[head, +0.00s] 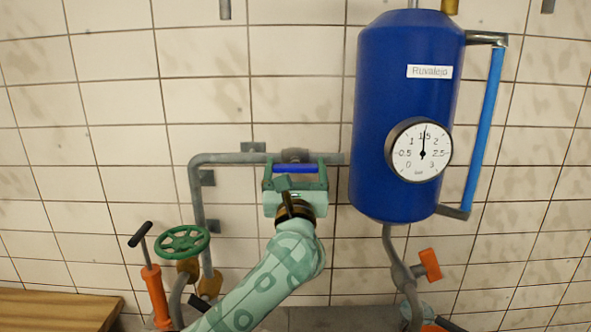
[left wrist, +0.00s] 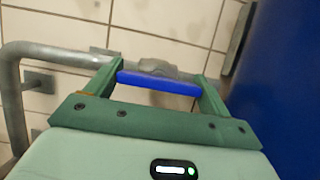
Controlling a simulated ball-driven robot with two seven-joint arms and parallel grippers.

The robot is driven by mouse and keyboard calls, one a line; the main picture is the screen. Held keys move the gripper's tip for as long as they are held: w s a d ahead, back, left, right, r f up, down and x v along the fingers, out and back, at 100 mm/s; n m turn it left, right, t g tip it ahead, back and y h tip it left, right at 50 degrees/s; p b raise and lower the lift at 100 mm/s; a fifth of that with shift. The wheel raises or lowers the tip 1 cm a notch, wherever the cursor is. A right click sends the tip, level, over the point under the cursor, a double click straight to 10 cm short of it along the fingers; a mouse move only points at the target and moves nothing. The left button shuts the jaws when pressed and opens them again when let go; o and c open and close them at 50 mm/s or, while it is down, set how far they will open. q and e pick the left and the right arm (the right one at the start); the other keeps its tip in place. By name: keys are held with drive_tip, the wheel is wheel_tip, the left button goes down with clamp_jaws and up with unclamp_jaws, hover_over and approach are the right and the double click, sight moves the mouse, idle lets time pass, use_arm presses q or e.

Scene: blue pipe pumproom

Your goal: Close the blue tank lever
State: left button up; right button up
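The blue lever (head: 295,168) sits on the grey pipe (head: 235,158) just left of the blue tank (head: 405,120). It lies about level across the picture. My left gripper (head: 295,172) is at the lever, with its green fingers spread wide. In the left wrist view the blue lever (left wrist: 158,83) spans the gap between the two fingertips (left wrist: 160,85). Its ends are close to both fingers; I cannot tell whether they touch. The valve body (left wrist: 150,66) is just behind it. I do not make out my right gripper.
A green handwheel (head: 182,241) and an orange pump (head: 155,290) stand at lower left. A wooden bench (head: 55,308) is in the left corner. An orange handle (head: 430,264) is on the pipe below the tank. A gauge (head: 419,150) is on the tank front.

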use_arm(q)
drive_tip(key=shift+r+m+h+p, duration=0.1)
drive_tip(key=shift+m+h+p, duration=0.3)
drive_tip(key=shift+m+p, duration=0.3)
drive_tip(key=m+h+p, duration=0.1)
drive_tip(key=m+p, duration=0.2)
drive_tip(key=p, duration=0.1)
drive_tip(key=m+g+h+p, duration=0.1)
drive_tip(key=m+h+p, duration=0.1)
drive_tip(key=m+p, duration=0.2)
drive_tip(key=m+h+p, duration=0.1)
drive_tip(key=m+p, duration=0.2)
drive_tip(key=p, duration=0.1)
drive_tip(key=shift+r+g+h+p, duration=0.25)
drive_tip(key=shift+g+h+p, duration=0.05)
drive_tip(key=shift+g+h, duration=0.1)
drive_tip(key=m+g+p, duration=0.1)
drive_tip(key=m+p, duration=0.2)
drive_tip(key=p, duration=0.1)
drive_tip(key=m+g+h+p, duration=0.1)
drive_tip(key=m+p, duration=0.2)
drive_tip(key=p, duration=0.2)
drive_tip(key=m+g+p, duration=0.1)
drive_tip(key=m+p, duration=0.2)
drive_tip(key=p, duration=0.1)
drive_tip(key=shift+f, duration=0.25)
drive_tip(key=shift+f+m+g+h+p, duration=0.2)
drive_tip(key=shift+m+g+h+p, duration=0.15)
drive_tip(key=shift+m+p, duration=0.6)
drive_tip(key=o, duration=0.9)
